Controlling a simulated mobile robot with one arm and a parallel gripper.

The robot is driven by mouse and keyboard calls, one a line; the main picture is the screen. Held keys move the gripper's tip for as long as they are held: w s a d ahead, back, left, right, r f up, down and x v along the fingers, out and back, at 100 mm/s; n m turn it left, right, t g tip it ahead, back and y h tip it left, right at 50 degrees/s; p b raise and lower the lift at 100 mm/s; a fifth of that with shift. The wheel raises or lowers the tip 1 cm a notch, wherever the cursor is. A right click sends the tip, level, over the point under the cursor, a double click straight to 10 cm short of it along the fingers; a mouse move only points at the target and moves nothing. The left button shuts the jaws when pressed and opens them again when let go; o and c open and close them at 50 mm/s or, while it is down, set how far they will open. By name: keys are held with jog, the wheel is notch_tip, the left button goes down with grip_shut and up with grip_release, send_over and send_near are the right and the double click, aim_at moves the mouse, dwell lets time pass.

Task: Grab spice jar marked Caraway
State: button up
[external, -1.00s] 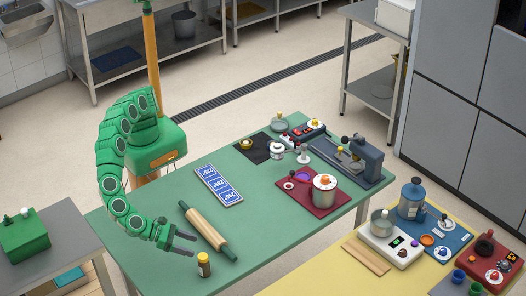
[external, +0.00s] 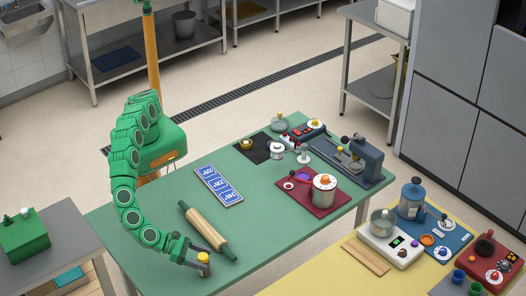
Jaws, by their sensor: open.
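The fingers hide much of the jar's body. I cannot tell whether they touch it.
A wooden rolling pin (external: 206,229) lies just behind the jar, close to my gripper. A blue sign panel (external: 218,185) lies farther back. A pot (external: 323,190) on a red base stands to the right. The table right of the jar is clear.

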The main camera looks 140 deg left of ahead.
jog(key=shift+w+a+f, duration=0.15)
jog(key=shift+w+a, duration=0.15)
jog(key=shift+c, duration=0.5)
jog(key=c, duration=1)
